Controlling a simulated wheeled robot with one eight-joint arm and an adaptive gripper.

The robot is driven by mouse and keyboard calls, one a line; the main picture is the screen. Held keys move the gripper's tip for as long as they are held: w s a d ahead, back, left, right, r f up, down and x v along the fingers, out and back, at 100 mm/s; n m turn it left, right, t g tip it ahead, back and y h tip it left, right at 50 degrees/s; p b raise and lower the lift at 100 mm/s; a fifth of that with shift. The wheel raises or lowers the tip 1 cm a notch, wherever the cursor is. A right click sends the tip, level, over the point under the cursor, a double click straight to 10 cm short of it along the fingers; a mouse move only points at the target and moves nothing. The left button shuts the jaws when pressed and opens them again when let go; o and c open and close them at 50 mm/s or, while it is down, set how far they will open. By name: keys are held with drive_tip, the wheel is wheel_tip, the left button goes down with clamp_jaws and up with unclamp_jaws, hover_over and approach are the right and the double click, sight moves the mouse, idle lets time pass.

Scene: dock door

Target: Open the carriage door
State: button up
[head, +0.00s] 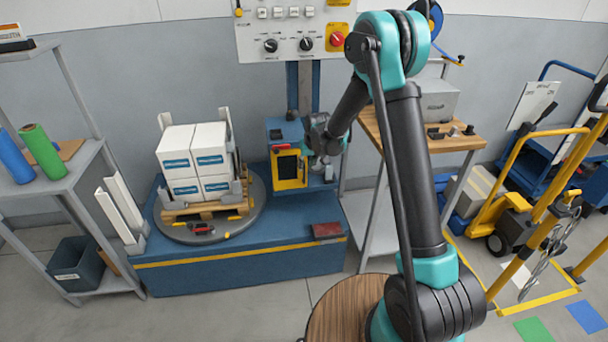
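The blue carriage (284,131) is on the upright mast behind the blue machine base. On its front is a door with a yellow frame and a dark panel (289,168). I cannot tell whether this door is fully shut or slightly ajar. My gripper (325,158) is at the right side of the carriage, just right of the yellow frame, and covers part of the carriage there. Its fingers are small and partly hidden by my wrist, so I cannot see whether they are open, or whether they touch the door.
White boxes (196,160) sit on a wooden pallet on the round turntable (176,232), left of the carriage. A control panel (292,28) is above. A wooden-topped table (452,139) stands close on the right. A dark red pad (327,230) lies on the base's front edge.

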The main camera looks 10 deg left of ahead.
sight(304, 182)
drive_tip(key=x, duration=0.7)
drive_tip(key=shift+f, duration=0.2)
clamp_jaws()
